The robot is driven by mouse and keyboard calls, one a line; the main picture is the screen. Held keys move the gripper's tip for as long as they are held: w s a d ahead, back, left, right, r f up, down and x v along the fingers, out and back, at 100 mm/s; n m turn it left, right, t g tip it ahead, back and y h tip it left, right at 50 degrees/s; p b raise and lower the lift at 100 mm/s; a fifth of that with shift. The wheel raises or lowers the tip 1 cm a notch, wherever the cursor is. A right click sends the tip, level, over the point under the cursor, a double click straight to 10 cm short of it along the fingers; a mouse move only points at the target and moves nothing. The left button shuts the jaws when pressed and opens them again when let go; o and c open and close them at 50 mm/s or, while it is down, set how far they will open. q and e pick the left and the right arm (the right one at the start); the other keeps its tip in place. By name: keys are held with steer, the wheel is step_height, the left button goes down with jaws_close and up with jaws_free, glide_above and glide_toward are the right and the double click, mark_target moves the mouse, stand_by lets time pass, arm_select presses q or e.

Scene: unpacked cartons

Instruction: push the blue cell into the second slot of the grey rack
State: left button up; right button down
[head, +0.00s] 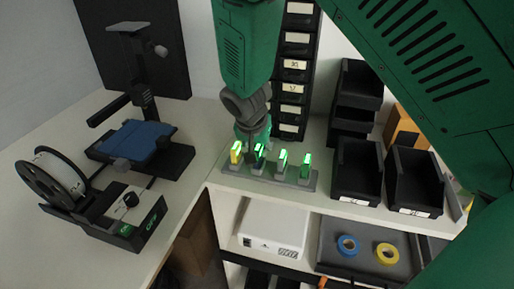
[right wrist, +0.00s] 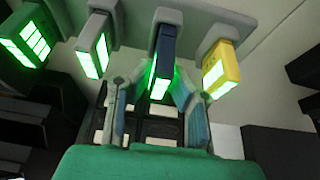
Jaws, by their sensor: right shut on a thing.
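The grey rack (head: 268,179) stands on the white bench, with a row of lit cells in it. The blue cell (head: 258,153) is second from the left in the head view, beside the yellow cell (head: 236,153). My right gripper (head: 256,146) comes down from above onto the blue cell. In the right wrist view the fingers of my right gripper (right wrist: 161,82) are shut around the blue cell (right wrist: 165,50), whose far end sits in its grey slot. How deep it sits is hard to tell. My left gripper is not in view.
A white cell (head: 281,160) and a green cell (head: 305,166) stand in the rack to the right. Black bins (head: 357,170) stand further right, a drawer tower (head: 295,70) behind. A printer-like machine (head: 135,140) and a spool (head: 60,180) are at left.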

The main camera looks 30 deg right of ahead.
steer(key=shift+f, duration=0.55)
steer(key=c, duration=1.4)
jaws_free()
steer(key=shift+c, duration=0.2)
